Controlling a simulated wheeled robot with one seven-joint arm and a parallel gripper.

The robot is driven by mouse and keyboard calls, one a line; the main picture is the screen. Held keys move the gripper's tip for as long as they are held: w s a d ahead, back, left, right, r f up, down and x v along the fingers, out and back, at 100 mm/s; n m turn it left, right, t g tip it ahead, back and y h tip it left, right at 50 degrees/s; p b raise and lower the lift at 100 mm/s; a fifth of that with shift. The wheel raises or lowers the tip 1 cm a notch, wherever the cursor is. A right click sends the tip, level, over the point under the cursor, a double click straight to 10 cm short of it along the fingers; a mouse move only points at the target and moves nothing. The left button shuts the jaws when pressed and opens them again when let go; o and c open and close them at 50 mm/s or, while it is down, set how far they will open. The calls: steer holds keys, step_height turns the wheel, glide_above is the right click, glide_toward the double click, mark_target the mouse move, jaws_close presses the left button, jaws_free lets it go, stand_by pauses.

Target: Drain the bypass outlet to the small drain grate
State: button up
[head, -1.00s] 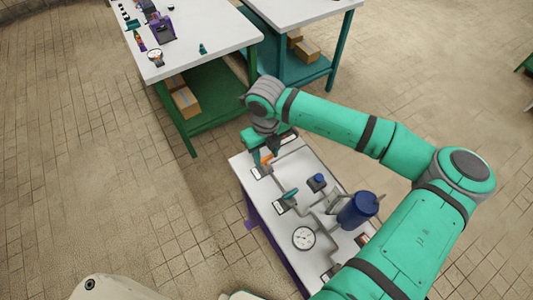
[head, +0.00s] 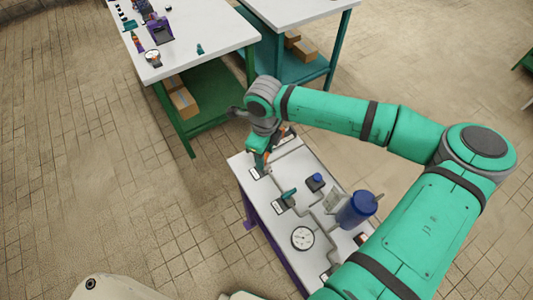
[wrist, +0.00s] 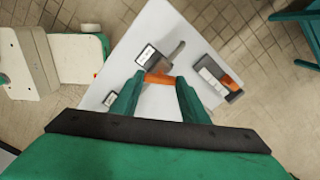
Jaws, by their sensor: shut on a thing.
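My gripper (head: 261,164) is at the far end of a white-topped bench (head: 276,222) that carries grey pipework. In the wrist view, its two green fingers (wrist: 160,81) are shut on an orange lever handle (wrist: 158,78). The handle lies crosswise between the fingertips, beside a grey pipe fitting (wrist: 176,50) and a white label (wrist: 146,54). In the head view, my gripper mostly hides this handle. I cannot make out which label marks the bypass outlet, and I cannot clearly identify a small drain grate.
A green-handled valve (head: 289,194), a gauge (head: 303,238), a small blue-capped part (head: 317,180) and a blue tank (head: 357,210) stand on the bench. A grey unit with an orange part (wrist: 222,79) is nearby. Another table (head: 195,45) stands beyond.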

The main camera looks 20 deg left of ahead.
steer(key=n, duration=0.4)
steer(key=shift+n, duration=0.3)
steer(key=n, duration=0.3)
steer(key=shift+n, duration=1.9)
steer(key=shift+s+n, duration=0.1)
steer(key=shift+n, duration=0.2)
steer(key=o, duration=1.1)
steer(key=shift+c, duration=0.2)
step_height(320, 180, up, 11)
steer(key=shift+f, duration=0.1)
